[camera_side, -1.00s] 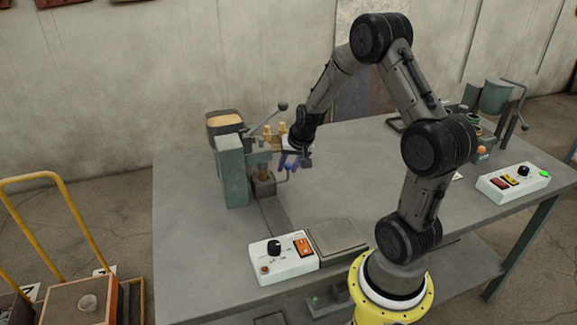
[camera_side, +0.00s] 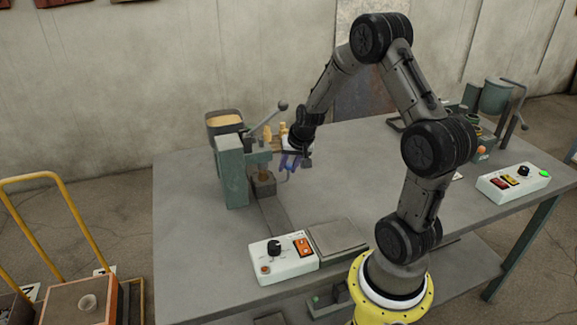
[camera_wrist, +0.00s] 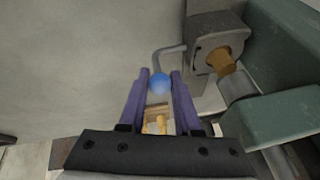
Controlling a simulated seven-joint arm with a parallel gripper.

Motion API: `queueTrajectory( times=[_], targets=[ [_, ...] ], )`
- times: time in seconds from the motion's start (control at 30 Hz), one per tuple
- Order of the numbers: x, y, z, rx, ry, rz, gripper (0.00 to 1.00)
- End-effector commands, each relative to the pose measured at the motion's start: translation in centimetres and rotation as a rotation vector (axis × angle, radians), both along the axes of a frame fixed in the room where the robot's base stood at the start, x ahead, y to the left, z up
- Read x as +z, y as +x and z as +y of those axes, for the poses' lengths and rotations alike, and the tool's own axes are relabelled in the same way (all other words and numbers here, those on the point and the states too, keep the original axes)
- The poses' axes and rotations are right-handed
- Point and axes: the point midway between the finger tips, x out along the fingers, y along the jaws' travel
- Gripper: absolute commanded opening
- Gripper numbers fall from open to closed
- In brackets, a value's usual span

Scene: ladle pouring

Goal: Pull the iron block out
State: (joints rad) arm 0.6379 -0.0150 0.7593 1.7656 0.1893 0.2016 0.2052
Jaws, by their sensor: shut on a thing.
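The iron block (camera_side: 264,185) is a dark brown-grey block at the foot of the green press (camera_side: 232,170) in the side view. In the wrist view the block (camera_wrist: 213,35) shows at the upper right, beside the press. A bent grey rod runs from it to a blue ball knob (camera_wrist: 160,83). My gripper (camera_wrist: 158,82) has its purple fingers on either side of this knob and is shut on it. In the side view my gripper (camera_side: 289,162) is just right of the block, and the fingers mostly hide the knob.
A control box (camera_side: 284,259) and a flat grey plate (camera_side: 338,236) lie at the table's front. The press lever (camera_side: 266,119) rises above the block. A second control box (camera_side: 513,182) stands at the right. The table right of the block is mostly bare.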

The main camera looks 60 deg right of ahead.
Motion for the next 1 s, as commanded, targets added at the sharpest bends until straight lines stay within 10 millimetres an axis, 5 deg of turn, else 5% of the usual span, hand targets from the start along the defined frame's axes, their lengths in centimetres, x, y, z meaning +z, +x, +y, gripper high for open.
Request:
queueTrajectory(
  times=[0.57, 1.0],
  targets=[
    [0.1, -0.3, 0.2, 0.000, 0.000, 0.000, 0.00],
    [0.1, -6.5, 6.6, 0.001, 0.000, 0.000, 0.00]
  ],
)
